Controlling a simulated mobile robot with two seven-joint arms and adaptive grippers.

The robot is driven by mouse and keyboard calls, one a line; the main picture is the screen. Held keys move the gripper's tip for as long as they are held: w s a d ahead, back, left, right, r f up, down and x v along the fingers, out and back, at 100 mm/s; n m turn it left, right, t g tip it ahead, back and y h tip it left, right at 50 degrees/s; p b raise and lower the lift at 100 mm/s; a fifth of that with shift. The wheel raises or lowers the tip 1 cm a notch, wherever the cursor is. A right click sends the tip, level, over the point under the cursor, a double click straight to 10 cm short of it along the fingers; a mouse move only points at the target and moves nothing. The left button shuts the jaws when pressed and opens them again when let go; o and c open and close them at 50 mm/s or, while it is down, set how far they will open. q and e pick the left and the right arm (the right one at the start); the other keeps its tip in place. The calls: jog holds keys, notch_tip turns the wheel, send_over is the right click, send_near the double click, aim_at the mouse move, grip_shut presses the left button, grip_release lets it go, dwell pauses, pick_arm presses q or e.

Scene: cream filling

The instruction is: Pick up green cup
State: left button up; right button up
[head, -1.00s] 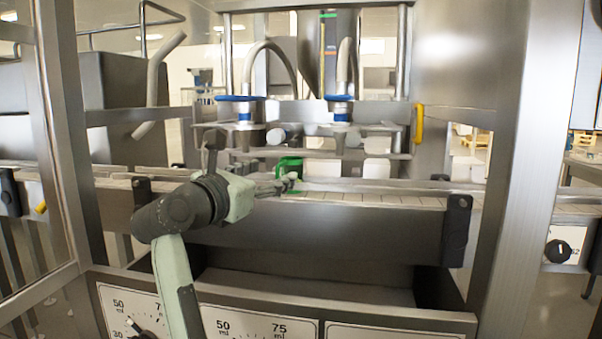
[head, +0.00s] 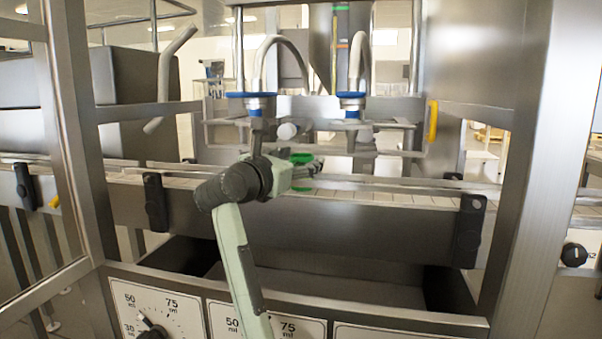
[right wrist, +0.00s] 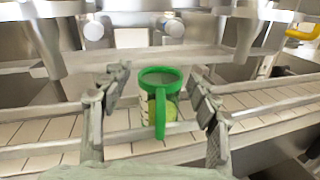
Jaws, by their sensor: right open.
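The green cup (right wrist: 160,105) stands upright on the pale conveyor in the right wrist view. Its rim faces up and its handle points toward the camera. My right gripper (right wrist: 160,96) is open, with one finger on each side of the cup and a gap to each. In the head view the cup (head: 302,158) is partly hidden behind my right gripper (head: 312,170) and arm. My left gripper is not in view.
Metal guide rails (right wrist: 60,146) run along the conveyor (head: 390,199). Filling nozzles with blue collars (head: 350,97) hang above and behind the cup. Steel frame posts (head: 527,170) stand at both sides. Dials (head: 152,332) sit on the front panel below.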

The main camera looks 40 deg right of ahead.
jog(key=shift+c, duration=0.2)
jog(key=c, duration=1.1)
